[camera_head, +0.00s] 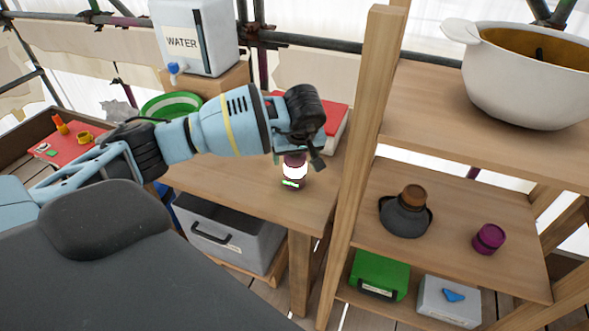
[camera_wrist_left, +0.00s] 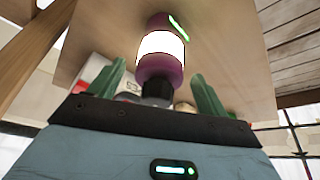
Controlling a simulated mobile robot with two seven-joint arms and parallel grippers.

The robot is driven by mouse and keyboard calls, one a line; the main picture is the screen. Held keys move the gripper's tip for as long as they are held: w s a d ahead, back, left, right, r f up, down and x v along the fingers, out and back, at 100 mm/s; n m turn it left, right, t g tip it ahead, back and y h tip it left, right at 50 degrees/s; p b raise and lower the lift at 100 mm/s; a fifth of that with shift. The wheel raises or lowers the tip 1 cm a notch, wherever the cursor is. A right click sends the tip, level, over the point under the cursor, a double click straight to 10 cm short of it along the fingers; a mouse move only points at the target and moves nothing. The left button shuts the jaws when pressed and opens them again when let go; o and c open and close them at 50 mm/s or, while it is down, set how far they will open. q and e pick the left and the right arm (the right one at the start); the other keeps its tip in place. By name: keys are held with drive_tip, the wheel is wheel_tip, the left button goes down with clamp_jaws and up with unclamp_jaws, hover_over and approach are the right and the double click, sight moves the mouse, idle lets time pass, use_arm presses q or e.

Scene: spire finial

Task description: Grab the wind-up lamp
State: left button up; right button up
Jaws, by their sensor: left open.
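The wind-up lamp (camera_head: 294,172) is a small purple cylinder with a glowing white band and a green strip. It stands upright on the wooden table below my left gripper (camera_head: 300,157), near the table's right end. In the left wrist view the lamp (camera_wrist_left: 162,50) shows ahead, its dark cap toward the space between the two green fingers of my left gripper (camera_wrist_left: 154,84). The fingers are apart, with a gap on each side of the lamp. In the head view my wrist hides the fingertips and the lamp's top. My right gripper is not in view.
A wooden shelf post (camera_head: 362,160) rises just right of the lamp. A red-topped box (camera_head: 335,122) lies behind my wrist. A water dispenser (camera_head: 196,40) and green bowl (camera_head: 172,104) stand farther back. A plain purple container (camera_head: 488,239) and a dark pot (camera_head: 405,214) sit on the shelf.

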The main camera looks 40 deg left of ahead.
use_arm(q)
drive_tip(key=shift+x, duration=1)
drive_tip(key=c, duration=1.1)
drive_tip(key=shift+c, duration=0.2)
drive_tip(key=shift+r, duration=0.2)
drive_tip(key=shift+r, duration=0.25)
drive_tip(key=r, duration=0.2)
drive_tip(key=shift+s+r, duration=0.3)
drive_tip(key=shift+r, duration=0.1)
drive_tip(key=s+r+b, duration=0.1)
drive_tip(key=s, duration=1.4)
drive_tip(key=shift+s+d+r, duration=0.2)
drive_tip(key=shift+d, duration=0.05)
